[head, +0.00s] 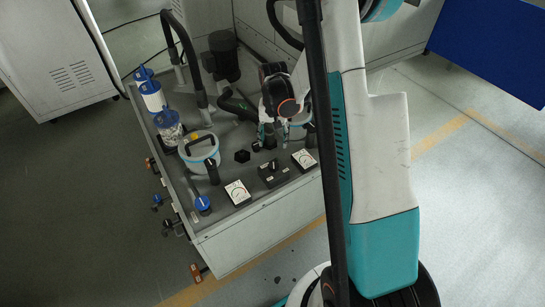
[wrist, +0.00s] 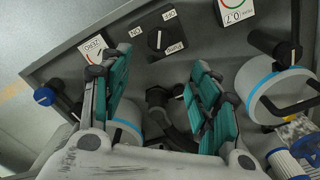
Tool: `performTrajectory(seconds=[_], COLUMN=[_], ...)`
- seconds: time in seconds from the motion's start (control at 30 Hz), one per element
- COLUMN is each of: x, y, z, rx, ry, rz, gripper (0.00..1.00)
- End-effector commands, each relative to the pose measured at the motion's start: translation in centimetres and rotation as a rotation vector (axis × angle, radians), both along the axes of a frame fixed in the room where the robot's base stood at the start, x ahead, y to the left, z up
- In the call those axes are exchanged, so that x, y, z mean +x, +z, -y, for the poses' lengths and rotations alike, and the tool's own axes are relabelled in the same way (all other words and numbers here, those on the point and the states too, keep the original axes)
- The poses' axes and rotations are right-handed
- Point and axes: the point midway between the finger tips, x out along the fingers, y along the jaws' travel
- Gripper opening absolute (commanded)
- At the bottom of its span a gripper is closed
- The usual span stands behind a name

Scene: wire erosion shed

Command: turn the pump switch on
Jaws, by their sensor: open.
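The pump switch is a black rotary knob on a dark box (head: 272,172) on the sloping panel near the bench's front edge. In the wrist view the switch (wrist: 158,41) sits beyond the gap between my fingers, with a white line on its knob running roughly up and down. White labels around it appear upside down: ON to its left, OFF above, PUMP at lower right. I cannot tell which label the line points to. My gripper (head: 270,133) is open and empty, behind the switch in the head view. Its teal fingers (wrist: 150,80) are apart, not visibly touching the switch.
White dials flank the switch, left (head: 238,192) and right (head: 303,159). A lidded canister (head: 199,150), blue-capped filters (head: 152,97) and a blue-knobbed valve (head: 203,204) stand to the left. A small black knob (head: 242,156) lies near the switch.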

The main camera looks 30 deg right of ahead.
Motion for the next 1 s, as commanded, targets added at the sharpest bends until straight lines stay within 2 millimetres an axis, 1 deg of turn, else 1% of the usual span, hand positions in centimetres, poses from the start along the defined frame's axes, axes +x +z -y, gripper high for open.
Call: performTrajectory(seconds=[0.17,0.27,0.6,0.73,0.9,1.0], x=[-0.1,-0.1,-0.1,-0.1,-0.1,-0.1], y=[-1.3,-2.7,-9.3,-11.5,-13.4,-14.0], z=[0.2,0.1,0.1,0.1,0.1,0.1], rx=[0.002,0.002,0.0,0.0,0.0,0.0], ry=[-0.01,-0.009,-0.008,-0.008,-0.008,-0.008], rz=[-0.008,-0.008,-0.007,-0.006,-0.006,-0.006], gripper=[0.56,0.56,0.56,0.56,0.56,0.56])
